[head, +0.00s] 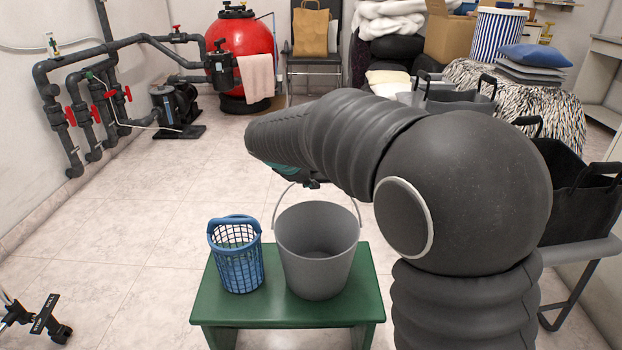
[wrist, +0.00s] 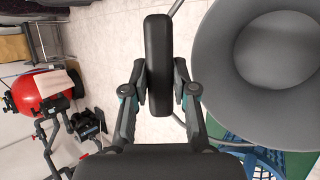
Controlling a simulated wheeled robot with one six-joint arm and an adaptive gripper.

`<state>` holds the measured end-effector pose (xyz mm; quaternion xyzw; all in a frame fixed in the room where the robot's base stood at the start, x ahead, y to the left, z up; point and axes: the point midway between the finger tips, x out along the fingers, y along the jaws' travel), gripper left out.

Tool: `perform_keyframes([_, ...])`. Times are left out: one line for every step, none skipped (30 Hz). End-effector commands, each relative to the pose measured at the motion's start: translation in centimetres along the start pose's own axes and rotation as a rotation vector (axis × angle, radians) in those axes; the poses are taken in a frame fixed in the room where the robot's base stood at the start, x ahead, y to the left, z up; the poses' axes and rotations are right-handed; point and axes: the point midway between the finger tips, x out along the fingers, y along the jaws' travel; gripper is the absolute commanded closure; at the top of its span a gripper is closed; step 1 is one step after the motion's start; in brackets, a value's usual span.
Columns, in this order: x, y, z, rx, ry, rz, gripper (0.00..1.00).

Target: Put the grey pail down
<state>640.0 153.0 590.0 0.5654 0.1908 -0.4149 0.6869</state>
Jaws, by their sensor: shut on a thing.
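The grey pail (head: 317,250) is upright at the green bench (head: 225,310), its wire handle raised. I cannot tell whether its base touches the bench top or hangs just above it. My gripper (head: 308,184) is above the pail at the top of the handle, mostly hidden behind my arm in the head view. In the wrist view my gripper (wrist: 160,92) is shut on the pail's black handle grip (wrist: 158,50). The open, empty-looking pail (wrist: 240,100) shows at the right there.
A blue mesh basket (head: 236,262) stands on the bench just left of the pail. Black bags (head: 575,195) are at the right. A red filter tank (head: 240,50), pump (head: 175,105) and chair (head: 315,65) stand behind. The tiled floor left of the bench is mostly clear.

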Motion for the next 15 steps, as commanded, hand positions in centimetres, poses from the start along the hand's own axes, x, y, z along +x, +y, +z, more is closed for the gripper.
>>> perform_keyframes([-0.05,0.03,0.01,0.000,0.000,0.000,1.00])
perform_keyframes([-0.05,0.02,0.01,0.000,0.000,0.000,1.00])
perform_keyframes([-0.05,0.02,0.01,0.000,0.000,0.000,1.00])
perform_keyframes([-0.05,0.02,0.01,0.000,0.000,0.000,1.00])
perform_keyframes([-0.02,0.00,0.00,0.000,0.000,-0.001,1.00])
perform_keyframes([0.01,-0.03,0.00,0.000,0.000,-0.001,0.66])
perform_keyframes([0.00,-0.03,0.00,0.000,0.000,-0.001,0.58])
perform_keyframes([0.00,-0.03,0.00,0.000,0.000,-0.001,0.51])
perform_keyframes([0.00,-0.02,0.01,0.000,0.000,-0.001,0.48])
perform_keyframes([0.00,-0.02,0.01,0.000,0.000,-0.001,0.48])
perform_keyframes([0.00,-0.02,0.01,0.000,0.000,-0.001,0.48])
perform_keyframes([0.00,-0.01,0.02,0.000,0.000,-0.001,0.48])
perform_keyframes([-0.01,-0.01,0.02,0.000,0.000,-0.001,0.48])
perform_keyframes([0.00,-0.01,0.02,0.000,0.000,-0.001,0.48])
perform_keyframes([-0.01,-0.01,0.03,0.000,0.000,-0.001,0.48])
